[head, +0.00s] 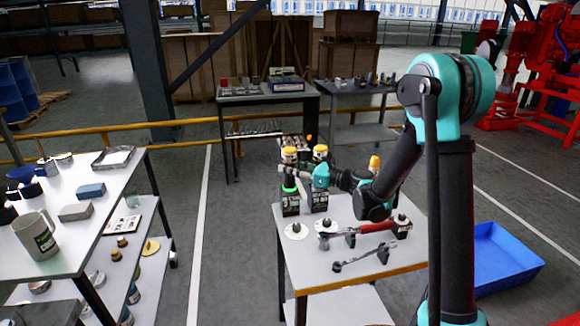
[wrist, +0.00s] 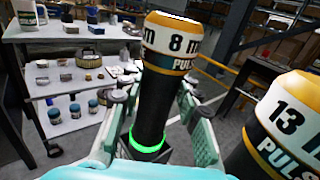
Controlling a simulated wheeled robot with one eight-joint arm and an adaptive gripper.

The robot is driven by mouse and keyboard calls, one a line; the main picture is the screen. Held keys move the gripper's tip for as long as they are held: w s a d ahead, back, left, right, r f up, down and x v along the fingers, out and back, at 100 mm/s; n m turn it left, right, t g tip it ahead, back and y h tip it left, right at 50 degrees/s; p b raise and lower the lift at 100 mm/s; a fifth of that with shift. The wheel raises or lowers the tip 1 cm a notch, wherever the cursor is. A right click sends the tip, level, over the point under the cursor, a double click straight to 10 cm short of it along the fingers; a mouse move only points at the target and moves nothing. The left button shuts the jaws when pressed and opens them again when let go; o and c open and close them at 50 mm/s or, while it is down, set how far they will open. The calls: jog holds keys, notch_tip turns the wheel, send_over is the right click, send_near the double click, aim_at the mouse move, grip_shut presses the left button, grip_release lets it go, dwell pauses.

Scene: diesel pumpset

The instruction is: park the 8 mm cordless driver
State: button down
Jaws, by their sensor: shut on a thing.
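The 8 mm driver (wrist: 158,90) stands upright in the middle of the wrist view, with a black body, a white and orange-yellow head marked 8 and a glowing green ring low on it. My gripper (wrist: 150,120) is shut around its black body. In the head view the driver's yellow and white head (head: 289,154) shows at the table's far left, above a black labelled block (head: 290,204); my gripper (head: 297,175) reaches it from the right. I cannot tell whether the driver's foot is seated. A 13 mm driver (wrist: 284,125) stands close on the right in the wrist view.
The small grey table (head: 300,270) also holds white discs with black knobs (head: 297,231), a red-handled wrench (head: 372,228) and a grey wrench (head: 362,259) on stands. Another yellow-topped driver (head: 374,163) is behind my arm. A blue bin (head: 505,255) lies right; a cluttered bench (head: 110,185) stands left.

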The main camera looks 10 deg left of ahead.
jog(key=shift+f, duration=0.35)
jog(key=c, duration=1)
grip_release()
